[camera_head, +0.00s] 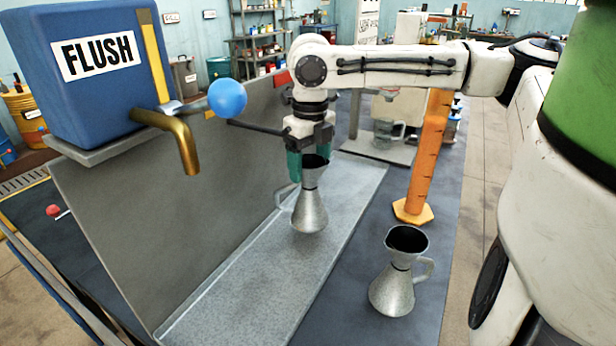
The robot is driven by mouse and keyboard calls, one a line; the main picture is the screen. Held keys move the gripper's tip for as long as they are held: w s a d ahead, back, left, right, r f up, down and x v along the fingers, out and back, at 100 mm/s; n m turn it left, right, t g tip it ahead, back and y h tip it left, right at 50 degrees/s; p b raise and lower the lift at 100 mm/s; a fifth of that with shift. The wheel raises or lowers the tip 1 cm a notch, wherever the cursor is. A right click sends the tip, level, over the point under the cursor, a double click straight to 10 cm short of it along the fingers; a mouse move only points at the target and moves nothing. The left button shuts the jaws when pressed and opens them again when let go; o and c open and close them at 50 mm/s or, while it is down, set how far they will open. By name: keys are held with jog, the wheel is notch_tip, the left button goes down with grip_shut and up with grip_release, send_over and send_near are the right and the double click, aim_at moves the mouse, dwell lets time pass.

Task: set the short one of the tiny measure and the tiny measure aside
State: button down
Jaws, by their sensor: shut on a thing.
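My gripper (309,160) has teal fingertips and is shut on one grey metal measure (310,207), at its neck. The held measure has a flared dark mouth and a handle on its left side. It is over the grey metal tray (245,278); whether its base touches the tray I cannot tell for sure. A second, similar metal measure (392,288) stands upright on the dark bench top at the front right, its handle to the right. It is apart from my gripper. Which measure is shorter is hard to tell from this view.
A blue FLUSH tank (95,105) with a brass spout (182,140) and blue ball lever (227,98) stands at the left. An orange graduated cylinder (425,160) stands behind the second measure. Another vessel (388,130) sits further back. The dark bench top (350,305) is clear around the second measure.

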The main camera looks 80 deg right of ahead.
jog(key=shift+w+d+f, duration=0.1)
jog(key=shift+f, duration=0.8)
jog(key=shift+w+d+f, duration=0.1)
jog(key=shift+f, duration=0.8)
jog(key=shift+a+f, duration=0.1)
jog(key=shift+f, duration=0.05)
jog(key=shift+c, duration=0.5)
grip_release()
notch_tip(320, 180, up, 12)
jog(key=shift+r+p, duration=0.15)
jog(key=shift+p, duration=0.15)
